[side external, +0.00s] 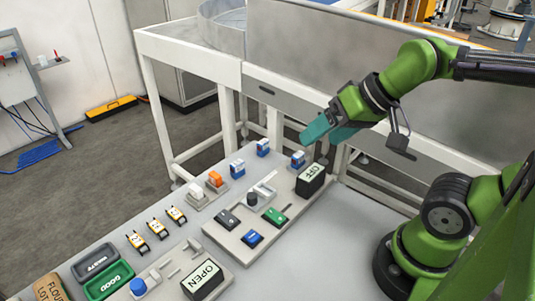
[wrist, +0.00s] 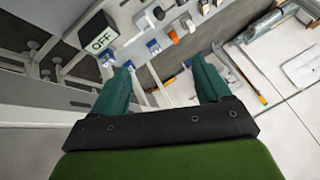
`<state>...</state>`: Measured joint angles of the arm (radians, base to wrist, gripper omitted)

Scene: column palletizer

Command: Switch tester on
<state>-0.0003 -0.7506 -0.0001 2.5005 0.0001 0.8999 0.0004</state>
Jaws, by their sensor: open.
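The tester appears to be the grey panel (side external: 232,238) on the table, with a black box reading OFF (side external: 311,180) at its right end. The OFF box also shows at upper left in the wrist view (wrist: 99,41). The panel carries a dark round knob (side external: 252,198), a pale slotted piece (side external: 265,191), and black, blue and green blocks. My gripper (side external: 318,131) is above and behind the OFF box, apart from it. In the wrist view its teal fingers (wrist: 160,78) are spread and empty. Which part is the switch, I cannot tell.
Green (side external: 108,280) and dark (side external: 95,262) trays, several yellow-and-white parts, and blue, orange and white blocks stand nearby. A white-framed metal bench (side external: 190,42) stands behind. Air around my gripper is clear.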

